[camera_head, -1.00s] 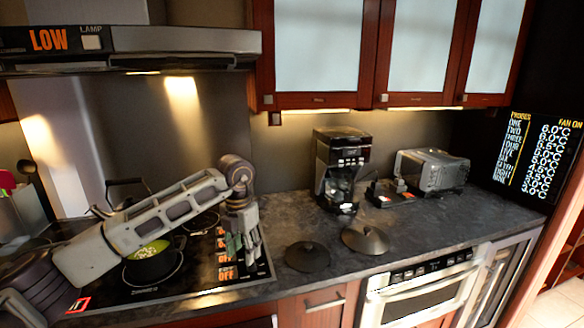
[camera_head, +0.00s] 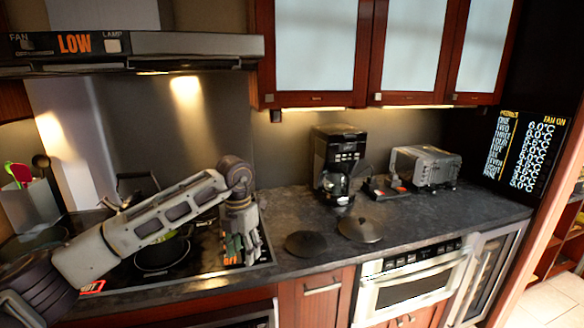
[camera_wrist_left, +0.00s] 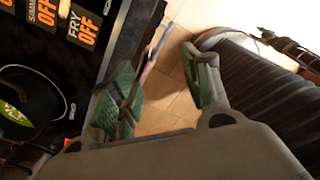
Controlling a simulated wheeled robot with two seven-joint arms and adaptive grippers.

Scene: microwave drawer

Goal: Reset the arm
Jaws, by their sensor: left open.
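My left arm comes in from the left in the head view and reaches over the cooktop. My left gripper (camera_head: 243,246) points down over the right part of the cooktop, near its front right corner. In the left wrist view its green fingers (camera_wrist_left: 160,88) stand apart with nothing between them, and tiled floor shows behind them. My right gripper is in neither view.
A dark pot (camera_head: 160,254) with green content sits on the cooktop below my forearm. Two dark lids (camera_head: 306,243) (camera_head: 360,229) lie on the counter (camera_head: 290,205). A coffee maker (camera_head: 337,160) and toaster oven (camera_head: 427,166) stand behind. A microwave drawer (camera_head: 405,290) is below.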

